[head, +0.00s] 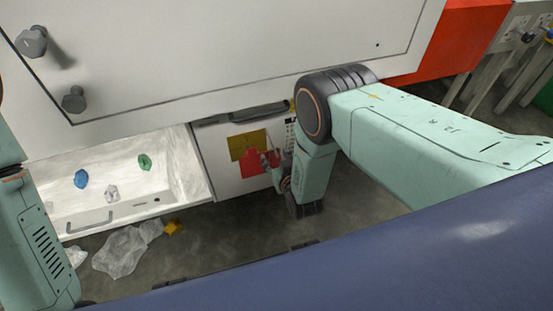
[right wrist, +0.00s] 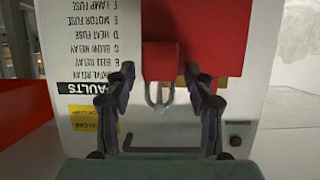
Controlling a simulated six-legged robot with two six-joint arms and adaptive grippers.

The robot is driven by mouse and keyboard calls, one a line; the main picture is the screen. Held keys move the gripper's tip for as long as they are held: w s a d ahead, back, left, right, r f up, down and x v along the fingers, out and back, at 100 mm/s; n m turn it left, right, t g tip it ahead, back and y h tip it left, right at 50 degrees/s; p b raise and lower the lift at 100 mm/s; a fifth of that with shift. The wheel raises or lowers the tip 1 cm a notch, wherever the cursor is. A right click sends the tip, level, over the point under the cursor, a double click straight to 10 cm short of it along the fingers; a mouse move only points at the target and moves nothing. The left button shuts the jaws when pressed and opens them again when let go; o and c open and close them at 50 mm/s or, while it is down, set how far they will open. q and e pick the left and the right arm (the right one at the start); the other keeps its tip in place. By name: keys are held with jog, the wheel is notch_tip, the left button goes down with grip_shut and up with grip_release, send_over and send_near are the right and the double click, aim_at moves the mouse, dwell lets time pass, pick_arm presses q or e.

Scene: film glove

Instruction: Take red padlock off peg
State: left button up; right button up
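The red padlock (right wrist: 160,60) shows in the right wrist view, with its body in front of a larger red panel (right wrist: 215,35) and its pale metal shackle pointing down in the picture. The peg cannot be made out clearly at the shackle. My right gripper (right wrist: 158,82) is open, with one dark finger on each side of the padlock and gaps between. In the head view, my right gripper (head: 272,160) is at the red panel on the white cabinet front, and the padlock cannot be told apart from the panel. My left gripper is out of view; only part of the left arm shows.
An open white drawer (head: 100,221) at left holds blue, white and green lumps. Clear plastic film (head: 125,250) and a yellow piece (head: 174,227) lie on the floor. A yellow panel (head: 242,143) is beside the red one. A label sheet (right wrist: 95,45) is beside the padlock.

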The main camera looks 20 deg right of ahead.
grip_shut()
dwell(0.8)
